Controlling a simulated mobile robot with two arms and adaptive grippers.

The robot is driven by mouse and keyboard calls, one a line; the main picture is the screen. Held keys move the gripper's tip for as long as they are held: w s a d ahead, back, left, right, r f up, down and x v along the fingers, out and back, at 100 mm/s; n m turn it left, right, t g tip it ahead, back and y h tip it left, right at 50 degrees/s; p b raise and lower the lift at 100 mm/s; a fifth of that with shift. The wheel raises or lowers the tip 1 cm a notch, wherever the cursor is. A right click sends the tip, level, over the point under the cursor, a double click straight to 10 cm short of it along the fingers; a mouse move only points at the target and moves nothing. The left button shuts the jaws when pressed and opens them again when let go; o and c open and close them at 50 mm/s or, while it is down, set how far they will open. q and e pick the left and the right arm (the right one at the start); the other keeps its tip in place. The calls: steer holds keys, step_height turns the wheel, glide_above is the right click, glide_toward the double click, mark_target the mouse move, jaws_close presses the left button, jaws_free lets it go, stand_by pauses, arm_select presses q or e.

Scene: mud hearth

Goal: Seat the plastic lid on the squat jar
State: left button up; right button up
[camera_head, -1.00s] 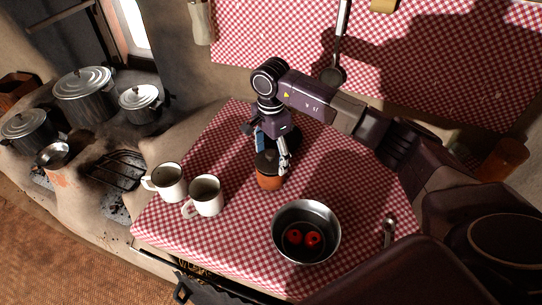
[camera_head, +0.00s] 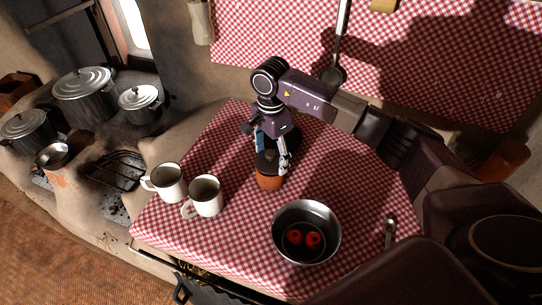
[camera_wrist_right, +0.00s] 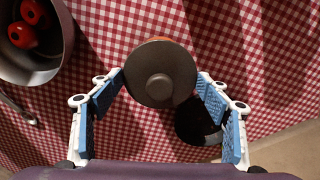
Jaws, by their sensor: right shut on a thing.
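The squat jar (camera_head: 269,183) is orange-brown and stands upright on the checked cloth. The dark grey plastic lid (camera_head: 265,162), a round disc with a central knob, is at the jar's mouth. In the right wrist view the lid (camera_wrist_right: 160,73) faces me, with a sliver of orange at its upper right edge. My right gripper (camera_head: 271,162) points down at the jar and is shut on the lid, its blue-padded fingers (camera_wrist_right: 160,90) at either side. I cannot tell whether the lid lies flush on the rim. My left gripper is not in view.
Two white mugs (camera_head: 205,195) stand left of the jar. A metal pot (camera_head: 306,205) with red things inside is in front, and a spoon (camera_head: 389,232) lies right of it. A dark round object (camera_wrist_right: 197,122) is close by the lid. Lidded pots (camera_head: 84,96) stand on the hearth.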

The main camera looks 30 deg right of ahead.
steer(key=shift+f+b, duration=0.7)
steer(key=shift+b, duration=0.1)
stand_by(0.8)
stand_by(0.3)
steer(key=o, duration=1.1)
steer(key=shift+o, duration=1.4)
steer(key=shift+r+p, duration=1.9)
steer(key=shift+r, duration=1.65)
